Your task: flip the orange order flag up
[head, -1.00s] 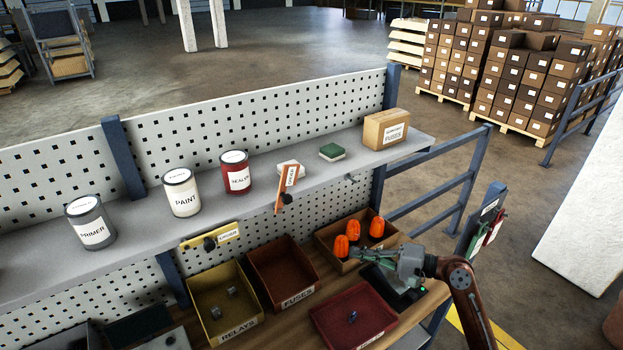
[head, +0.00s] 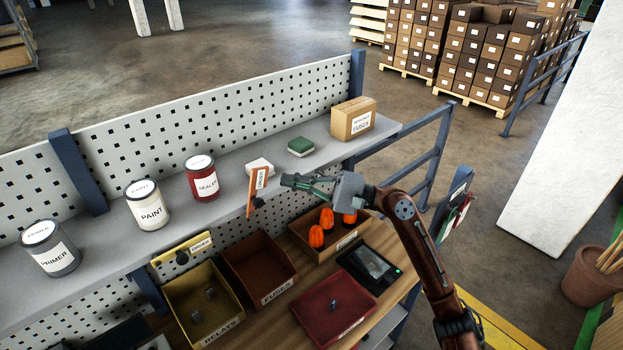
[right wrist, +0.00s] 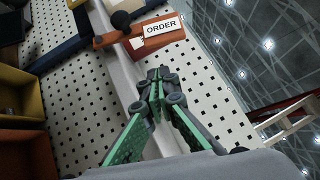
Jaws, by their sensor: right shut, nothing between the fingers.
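The orange order flag (head: 258,190) is a narrow plate with a white label. It stands nearly upright, leaning slightly right, at the front edge of the grey shelf, with a black knob (head: 257,202) on it. The right wrist view also shows the flag (right wrist: 112,38) with its "ORDER" label and the knob. My right gripper (head: 284,181) is shut and empty, its fingertips just right of the flag's upper part. In the right wrist view the fingertips (right wrist: 154,76) point at the flag with a small gap apparent; contact is not clear. My left gripper is out of view.
The shelf (head: 225,182) holds cans, a white block, a green-topped block and a FUSES box (head: 353,119). A yellow flag (head: 182,249) lies level farther left. Below are bins and a black device (head: 370,267). Open air lies right of my gripper.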

